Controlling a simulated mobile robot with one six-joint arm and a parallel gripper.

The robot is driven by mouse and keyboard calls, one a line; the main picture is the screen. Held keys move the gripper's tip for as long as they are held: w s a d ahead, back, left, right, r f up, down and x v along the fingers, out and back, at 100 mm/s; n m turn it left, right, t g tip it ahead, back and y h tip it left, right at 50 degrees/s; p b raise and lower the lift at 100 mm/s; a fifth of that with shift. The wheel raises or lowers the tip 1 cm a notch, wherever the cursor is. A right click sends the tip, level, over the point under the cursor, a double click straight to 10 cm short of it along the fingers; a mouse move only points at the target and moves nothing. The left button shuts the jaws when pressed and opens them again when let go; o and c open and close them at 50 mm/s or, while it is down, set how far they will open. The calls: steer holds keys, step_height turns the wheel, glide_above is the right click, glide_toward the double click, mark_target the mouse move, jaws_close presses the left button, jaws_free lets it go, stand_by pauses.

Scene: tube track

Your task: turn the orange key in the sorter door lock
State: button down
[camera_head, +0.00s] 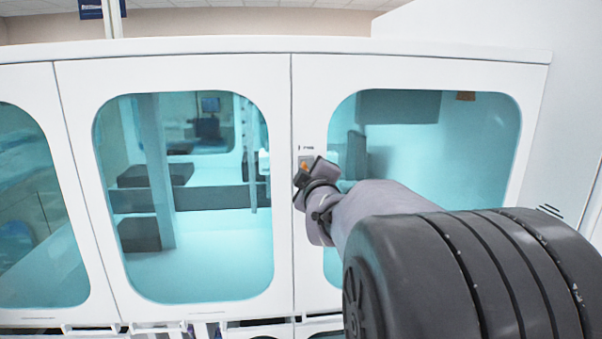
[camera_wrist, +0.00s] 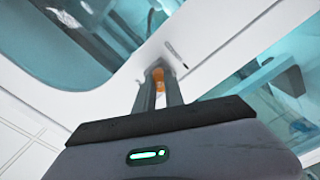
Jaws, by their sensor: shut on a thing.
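The orange key (camera_head: 303,165) shows as a small orange patch at the lock on the white frame between two glazed sorter doors. In the wrist view the key (camera_wrist: 158,80) sits between the two fingertips. My gripper (camera_head: 302,174) is at the lock, and in the wrist view its fingers (camera_wrist: 158,88) are shut on the key. The right sorter door (camera_head: 420,73) and the door left of it (camera_head: 170,75) look closed. The lock itself is mostly hidden by my fingers, and I cannot tell the key's turn angle.
My arm covers the lower right of the head view. The white cabinet top edge (camera_head: 200,45) runs across above the doors. A white side wall (camera_head: 565,130) stands at the right. Dark blocks (camera_head: 140,235) and rails show behind the glass.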

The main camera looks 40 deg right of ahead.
steer(key=shift+n, duration=0.4)
steer(key=shift+b, duration=0.3)
steer(key=n+b, duration=0.2)
steer(key=n, duration=0.1)
